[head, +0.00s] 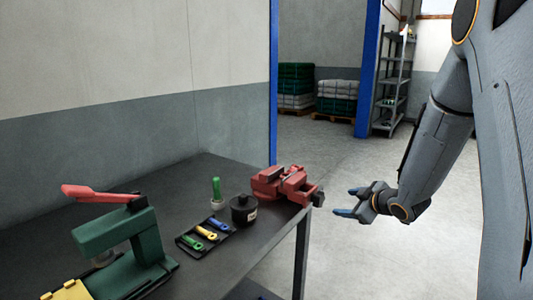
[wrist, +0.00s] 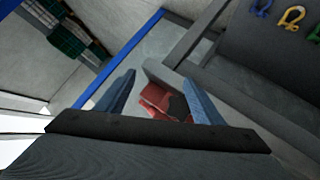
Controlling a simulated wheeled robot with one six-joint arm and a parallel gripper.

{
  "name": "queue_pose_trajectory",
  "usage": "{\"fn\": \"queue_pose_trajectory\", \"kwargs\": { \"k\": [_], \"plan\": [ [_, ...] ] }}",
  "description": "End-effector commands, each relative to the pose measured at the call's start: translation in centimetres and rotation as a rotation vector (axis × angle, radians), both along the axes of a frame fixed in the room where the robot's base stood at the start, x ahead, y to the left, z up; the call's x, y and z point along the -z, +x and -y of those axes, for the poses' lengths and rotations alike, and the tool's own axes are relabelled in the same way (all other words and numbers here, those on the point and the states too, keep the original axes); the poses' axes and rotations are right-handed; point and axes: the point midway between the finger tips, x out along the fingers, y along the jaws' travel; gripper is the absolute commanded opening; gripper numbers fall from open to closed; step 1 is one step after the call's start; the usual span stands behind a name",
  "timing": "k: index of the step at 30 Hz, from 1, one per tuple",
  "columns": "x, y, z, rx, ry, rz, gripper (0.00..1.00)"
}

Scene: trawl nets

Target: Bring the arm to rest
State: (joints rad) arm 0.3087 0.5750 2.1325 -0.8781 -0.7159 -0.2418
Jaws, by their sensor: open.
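My gripper (head: 348,202) hangs in the air off the right end of the dark workbench (head: 190,180) in the head view, just right of the red vise (head: 284,185). Its two blue fingers are apart, with nothing held between them. In the wrist view my gripper (wrist: 160,105) also shows open, and part of the red vise (wrist: 165,102) appears beyond and between the fingers. My arm comes down from the upper right of the head view, bent at the elbow.
Behind are a blue post (head: 273,90), stacked pallets (head: 337,98) and shelving (head: 393,80). Floor right of the bench is clear.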

Motion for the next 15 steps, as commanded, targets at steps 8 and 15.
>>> {"fn": "queue_pose_trajectory", "kwargs": {
  "k": [8, 15],
  "plan": [
    [0.4, -11.8, -0.8, 0.450, 0.037, -0.431, 0.62],
    [0.9, -26.4, -4.8, 0.735, 0.131, -0.815, 0.62]
  ]
}}
